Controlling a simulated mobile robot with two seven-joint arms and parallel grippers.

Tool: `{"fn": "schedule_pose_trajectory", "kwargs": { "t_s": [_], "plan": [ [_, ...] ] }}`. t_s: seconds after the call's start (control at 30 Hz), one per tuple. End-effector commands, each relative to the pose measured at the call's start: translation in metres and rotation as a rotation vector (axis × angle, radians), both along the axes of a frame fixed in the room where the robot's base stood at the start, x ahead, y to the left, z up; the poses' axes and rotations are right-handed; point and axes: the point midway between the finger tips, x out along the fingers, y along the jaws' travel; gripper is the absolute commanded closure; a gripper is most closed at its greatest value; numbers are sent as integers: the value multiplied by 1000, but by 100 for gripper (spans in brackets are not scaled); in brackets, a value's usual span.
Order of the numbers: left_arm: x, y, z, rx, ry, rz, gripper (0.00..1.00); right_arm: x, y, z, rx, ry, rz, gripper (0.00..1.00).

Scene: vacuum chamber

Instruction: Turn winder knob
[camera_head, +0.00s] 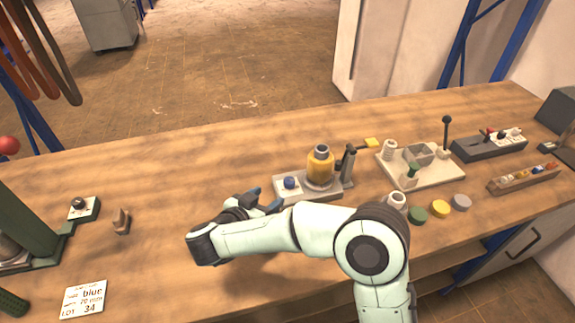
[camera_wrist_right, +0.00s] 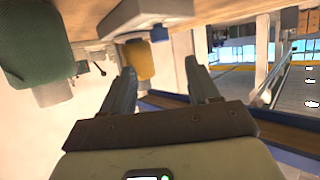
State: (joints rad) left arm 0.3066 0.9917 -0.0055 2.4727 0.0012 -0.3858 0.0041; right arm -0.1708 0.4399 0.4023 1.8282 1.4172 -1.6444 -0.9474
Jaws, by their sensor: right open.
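The winder is a light grey base (camera_head: 318,192) on the workbench, carrying a yellow spool (camera_head: 320,167) and a small dark blue knob (camera_head: 289,183) at its left end. My right gripper (camera_head: 264,199) is just left of the knob, with its fingers open and pointing towards it. I see no contact, but my arm and hand hide part of the bench in front. In the right wrist view the open fingers (camera_wrist_right: 160,66) are empty, and a yellow cylinder (camera_wrist_right: 138,60) shows beyond them. My left gripper is out of view.
A cream plate with a black-knobbed lever (camera_head: 446,122) stands right of the winder. Several coloured discs (camera_head: 440,208) lie near the front. A green machine (camera_head: 25,215), a small brown piece (camera_head: 122,221) and a label card (camera_head: 84,299) are on the left. The bench behind the winder is mostly clear.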

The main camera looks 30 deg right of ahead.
Motion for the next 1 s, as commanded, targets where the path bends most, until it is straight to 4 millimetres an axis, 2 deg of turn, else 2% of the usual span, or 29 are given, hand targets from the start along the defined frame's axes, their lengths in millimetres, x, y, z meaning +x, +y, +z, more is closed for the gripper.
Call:
{"fn": "schedule_pose_trajectory", "kwargs": {
  "t_s": [0.23,0.7,1.0],
  "plan": [
    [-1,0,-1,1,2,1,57,9,-16,-8,0,2,-4,40],
    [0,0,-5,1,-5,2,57,53,-89,-44,-3,0,-1,40],
    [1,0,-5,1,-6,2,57,64,-105,-51,-3,0,2,40]
  ]
}}
